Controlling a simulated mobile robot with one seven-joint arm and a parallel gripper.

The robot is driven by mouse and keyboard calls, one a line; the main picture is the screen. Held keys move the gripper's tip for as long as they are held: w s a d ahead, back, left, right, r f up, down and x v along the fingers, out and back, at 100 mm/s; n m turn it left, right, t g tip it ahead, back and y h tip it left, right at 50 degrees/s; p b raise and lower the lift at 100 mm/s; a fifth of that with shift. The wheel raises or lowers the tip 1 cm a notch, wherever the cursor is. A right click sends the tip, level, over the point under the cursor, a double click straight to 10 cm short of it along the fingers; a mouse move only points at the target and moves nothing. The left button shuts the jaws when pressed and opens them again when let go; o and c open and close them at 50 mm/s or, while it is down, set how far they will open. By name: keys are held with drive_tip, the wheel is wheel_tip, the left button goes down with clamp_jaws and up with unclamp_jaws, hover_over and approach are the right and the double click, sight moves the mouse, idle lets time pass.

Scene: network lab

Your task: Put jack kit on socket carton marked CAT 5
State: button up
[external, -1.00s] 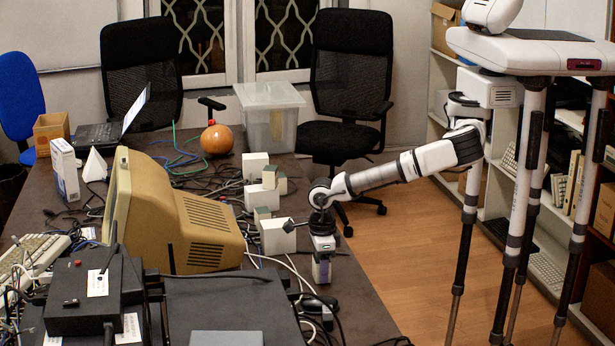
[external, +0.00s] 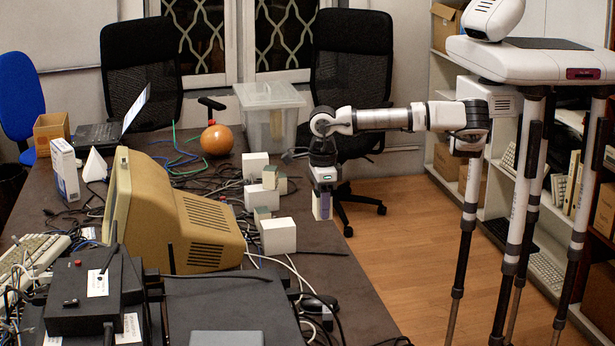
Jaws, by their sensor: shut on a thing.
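My gripper (external: 322,193) points down and is shut on a small pale box with a purplish side, which I take to be the jack kit (external: 322,208). It holds the kit in the air by the table's right edge, right of the white cartons. No marking is readable, so I cannot tell which carton is CAT 5.
A beige monitor (external: 180,215) stands left of the cartons. Cables lie around them. A clear plastic bin (external: 270,115) and an orange round object (external: 216,140) are behind. A black mouse (external: 320,303) lies near the front right edge. A black chair (external: 350,80) stands behind.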

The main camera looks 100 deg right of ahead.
drive_tip(key=shift+r, duration=0.85)
drive_tip(key=shift+w+d+r, duration=0.2)
drive_tip(key=w+d+r, duration=0.5)
drive_tip(key=d, duration=0.4)
wheel_tip(320, 180, up, 3)
drive_tip(key=b, duration=0.1)
hover_over(278, 223)
drive_tip(key=shift+n, duration=0.3)
wheel_tip(278, 223, down, 20)
drive_tip(key=shift+r+p, duration=0.25)
drive_tip(key=shift+p, duration=0.7)
drive_tip(key=shift+f, duration=0.2)
drive_tip(key=o, duration=1)
drive_tip(key=shift+o, duration=0.2)
